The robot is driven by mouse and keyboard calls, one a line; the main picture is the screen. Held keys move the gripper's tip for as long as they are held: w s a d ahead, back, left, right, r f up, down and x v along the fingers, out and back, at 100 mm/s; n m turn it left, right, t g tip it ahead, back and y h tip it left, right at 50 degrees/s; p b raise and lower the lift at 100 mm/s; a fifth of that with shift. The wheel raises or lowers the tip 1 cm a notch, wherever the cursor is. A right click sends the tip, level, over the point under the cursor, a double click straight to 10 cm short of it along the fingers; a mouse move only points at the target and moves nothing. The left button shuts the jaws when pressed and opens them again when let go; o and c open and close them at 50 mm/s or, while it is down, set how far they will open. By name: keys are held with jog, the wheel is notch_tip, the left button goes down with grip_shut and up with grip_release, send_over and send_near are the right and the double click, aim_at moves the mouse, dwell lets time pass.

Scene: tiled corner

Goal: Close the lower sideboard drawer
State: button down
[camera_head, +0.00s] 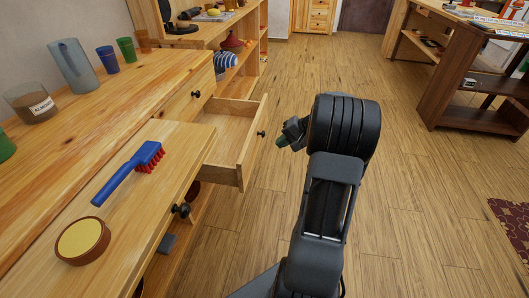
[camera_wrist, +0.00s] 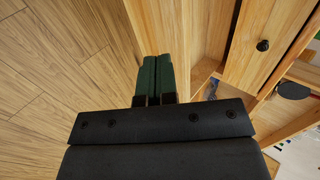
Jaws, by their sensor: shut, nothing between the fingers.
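The lower sideboard drawer (camera_head: 234,151) is pulled out from the wooden sideboard (camera_head: 150,98) in the head view. Its inside looks empty where it shows. Its front carries a dark round knob (camera_head: 261,134). My gripper (camera_head: 282,140) is just right of that knob, in front of the drawer front, with its fingers pointing towards it. A small gap seems to separate them. In the wrist view, my gripper (camera_wrist: 155,78) shows its two green fingers together and empty, beside a pale wooden panel (camera_wrist: 165,28). Whether they touch the wood cannot be told.
A closed drawer with a knob (camera_head: 196,94) is above the open one. Open plank floor (camera_head: 420,220) spreads to the right, with a dark wooden table (camera_head: 452,90) beyond.

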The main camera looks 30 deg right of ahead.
aim_at(246, 154)
jog(key=b+x, duration=0.1)
jog(key=x, duration=0.2)
jog(key=b+x, duration=0.1)
jog(key=x, duration=0.3)
jog(key=r+b+x, duration=0.1)
jog(key=x, duration=0.3)
jog(key=shift+w+a, duration=0.95)
jog(key=shift+a, duration=0.05)
